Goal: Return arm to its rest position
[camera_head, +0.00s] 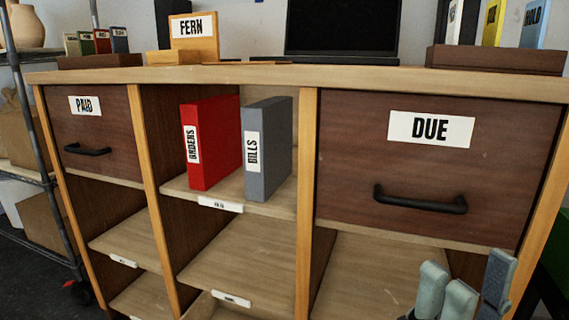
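My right gripper (470,277) is at the bottom right edge, in front of the shelf unit and below the DUE drawer. Its grey fingers point up and stand apart, with nothing seen between them. The rest of that gripper is cut off by the frame edge. My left gripper is not in view.
The wooden shelf unit (308,150) fills most of the view. It has a shut PAID drawer (110,125) and a shut DUE drawer (350,150). A red binder (218,140) and a grey BILLS binder (275,150) stand upright in the middle cubby. Lower cubbies look empty.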

